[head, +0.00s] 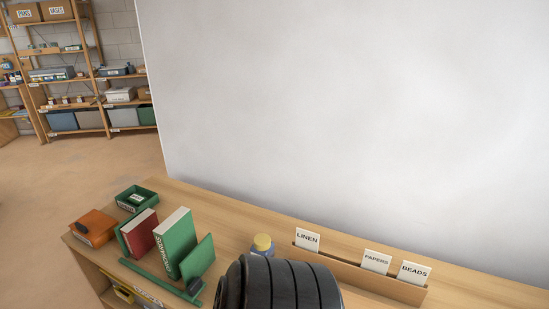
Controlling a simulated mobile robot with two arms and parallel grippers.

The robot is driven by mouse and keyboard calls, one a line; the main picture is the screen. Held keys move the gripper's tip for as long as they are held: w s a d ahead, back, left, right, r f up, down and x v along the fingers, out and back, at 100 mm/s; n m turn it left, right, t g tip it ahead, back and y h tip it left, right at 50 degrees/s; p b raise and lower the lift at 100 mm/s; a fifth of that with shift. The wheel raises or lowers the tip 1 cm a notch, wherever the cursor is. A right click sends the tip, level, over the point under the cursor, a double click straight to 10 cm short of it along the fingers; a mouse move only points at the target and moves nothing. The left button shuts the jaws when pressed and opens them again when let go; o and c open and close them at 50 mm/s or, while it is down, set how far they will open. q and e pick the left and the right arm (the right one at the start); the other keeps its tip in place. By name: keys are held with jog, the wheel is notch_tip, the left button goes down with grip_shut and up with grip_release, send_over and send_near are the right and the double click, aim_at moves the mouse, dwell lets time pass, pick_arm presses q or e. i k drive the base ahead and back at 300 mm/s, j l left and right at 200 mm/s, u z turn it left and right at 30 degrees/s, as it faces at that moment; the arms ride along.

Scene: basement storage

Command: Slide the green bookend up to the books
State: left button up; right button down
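A green bookend (198,257), an upright plate, stands on the wooden counter at the right end of a short row of books. Left of it stands a tall green book (175,242) with lettering on its spine, and left of that a red book (142,232). Another green plate edge (122,241) shows at the row's left end. The bookend looks close to the green book; I cannot tell whether they touch. A long green strip (152,277) runs along the front of the books. Neither of my grippers is in view. A black ribbed part of mine covers the bottom middle.
An orange bin (93,227) and a green bin (136,198) stand left of the books. A yellow-lidded jar (262,245) stands to the right, before a wooden card holder (360,275) with labelled cards. A white wall panel (350,110) rises behind the counter (230,211).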

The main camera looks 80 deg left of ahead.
aim_at(193, 266)
jog(key=u, duration=3.4)
